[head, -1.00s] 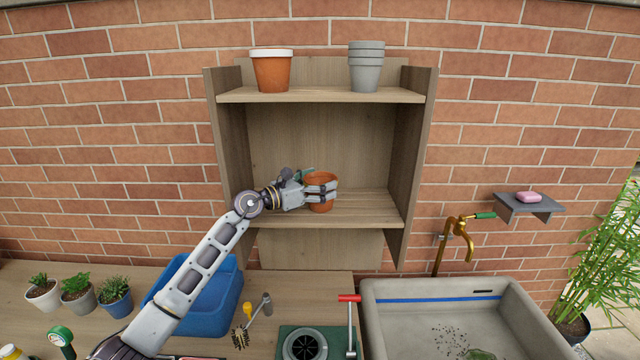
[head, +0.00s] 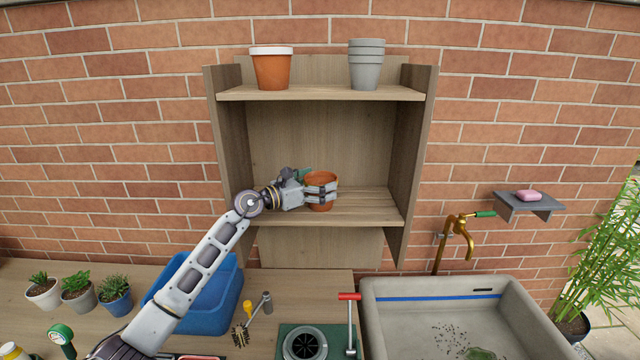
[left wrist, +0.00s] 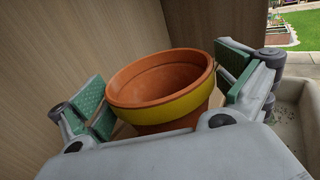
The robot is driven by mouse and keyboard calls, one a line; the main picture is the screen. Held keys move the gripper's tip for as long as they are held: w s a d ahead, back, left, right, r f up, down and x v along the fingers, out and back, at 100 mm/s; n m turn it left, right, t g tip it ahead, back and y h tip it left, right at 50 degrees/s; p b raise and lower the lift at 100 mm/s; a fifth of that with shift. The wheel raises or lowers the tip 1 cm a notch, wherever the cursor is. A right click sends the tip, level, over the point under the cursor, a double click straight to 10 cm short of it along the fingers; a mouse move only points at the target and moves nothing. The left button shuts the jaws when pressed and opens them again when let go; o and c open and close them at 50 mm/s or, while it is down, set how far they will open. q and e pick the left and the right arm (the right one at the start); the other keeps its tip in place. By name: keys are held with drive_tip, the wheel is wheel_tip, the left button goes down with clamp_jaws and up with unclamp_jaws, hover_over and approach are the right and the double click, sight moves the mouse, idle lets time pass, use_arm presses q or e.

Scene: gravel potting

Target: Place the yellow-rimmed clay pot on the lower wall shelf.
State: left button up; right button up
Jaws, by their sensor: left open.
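The yellow-rimmed clay pot (head: 322,178) is on the lower wall shelf (head: 365,208), upright or nearly so in the head view. In the left wrist view the pot (left wrist: 165,103) shows its yellow band and empty orange inside. My left gripper (head: 328,193) is around the pot, one finger on each side. Its green pads stand apart from the pot in the left wrist view (left wrist: 165,100), so it is open. The pot's base is partly hidden by the fingers, and I cannot see all of its contact with the shelf. My right gripper is not in view.
The upper shelf (head: 310,94) holds a white-rimmed clay pot (head: 271,70) and stacked grey pots (head: 366,66). The lower shelf is clear right of the gripper. Below are a blue bin (head: 215,305), small plants, tools and a sink (head: 400,315).

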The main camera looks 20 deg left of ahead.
use_arm(q)
drive_tip(key=shift+r, duration=0.15)
drive_tip(key=shift+s+a, duration=0.35)
drive_tip(key=shift+s, duration=0.05)
drive_tip(key=b+v, duration=0.2)
drive_tip(key=v, duration=0.6)
drive_tip(key=shift+s+b, duration=0.1)
drive_tip(key=shift+b, duration=0.25)
drive_tip(key=shift+b+v, duration=0.4)
drive_tip(key=shift+v, duration=0.95)
